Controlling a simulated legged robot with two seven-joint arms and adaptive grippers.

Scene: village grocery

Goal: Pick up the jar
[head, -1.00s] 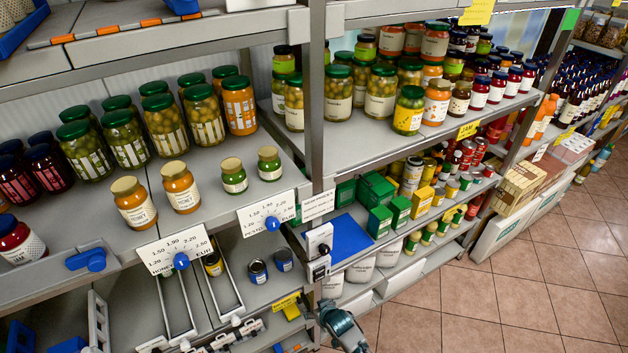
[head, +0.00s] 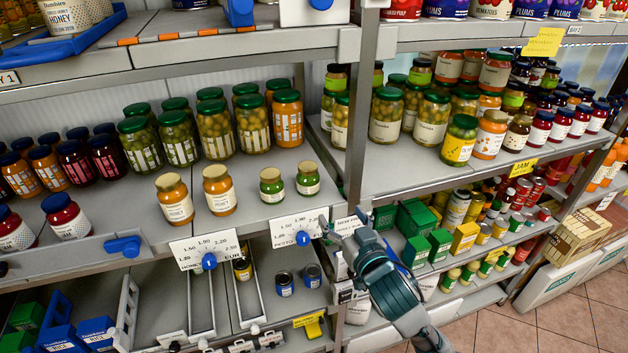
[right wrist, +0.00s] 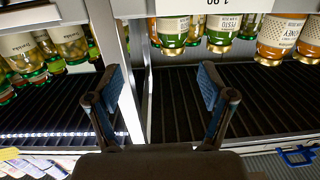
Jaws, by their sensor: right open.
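Many jars stand on the shelves, and I cannot tell which one is meant. In the head view two honey jars (head: 174,199) and two small green pesto jars (head: 308,179) stand at the front of the middle shelf. My right gripper (head: 350,232) is raised in front of the shelf post, right of and below the pesto jars, apart from them. In the right wrist view, which is upside down, its two fingers (right wrist: 162,84) are spread with nothing between them. Pesto jars (right wrist: 222,32) and honey jars (right wrist: 278,38) show beyond. My left gripper is out of view.
Price cards (head: 298,229) hang on the shelf's front edge below the pesto jars. The upright post (head: 359,120) divides this bay from the right one, with olive jars (head: 386,115). Taller green-lidded jars (head: 213,130) stand behind. Tiled floor is free at lower right.

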